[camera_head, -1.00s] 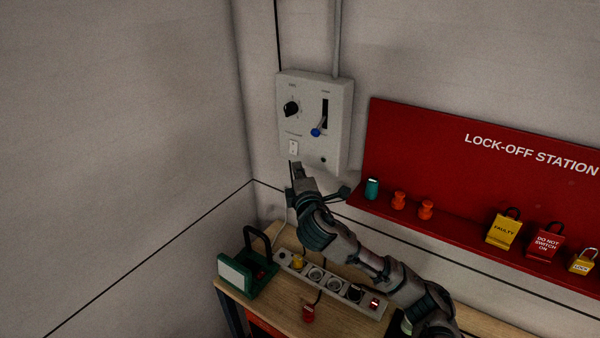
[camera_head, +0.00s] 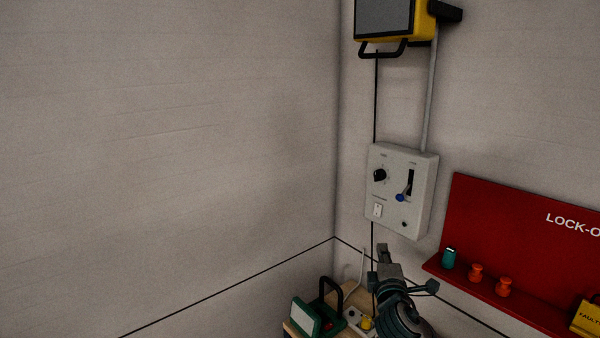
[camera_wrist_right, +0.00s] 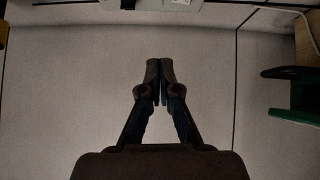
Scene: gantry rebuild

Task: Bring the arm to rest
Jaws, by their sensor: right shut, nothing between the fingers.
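My right arm comes up from the bottom in the head view, and its gripper (camera_head: 383,252) points up, below the grey control box (camera_head: 404,190) on the wall. The box carries a black knob, a blue-tipped lever in a dark slot and a white switch. In the right wrist view the two fingers of the gripper (camera_wrist_right: 160,82) meet, shut and empty, in front of bare wall. The lower edge of the box shows at the top of that view, apart from the fingers. My left gripper is in no view.
A red lock-off board (camera_head: 520,240) with a shelf holding a teal item and two orange items is to the right. A green device (camera_head: 318,318) and a socket strip stand on the bench (camera_head: 290,328) below. A yellow-framed lamp (camera_head: 388,20) hangs above. The left wall is clear.

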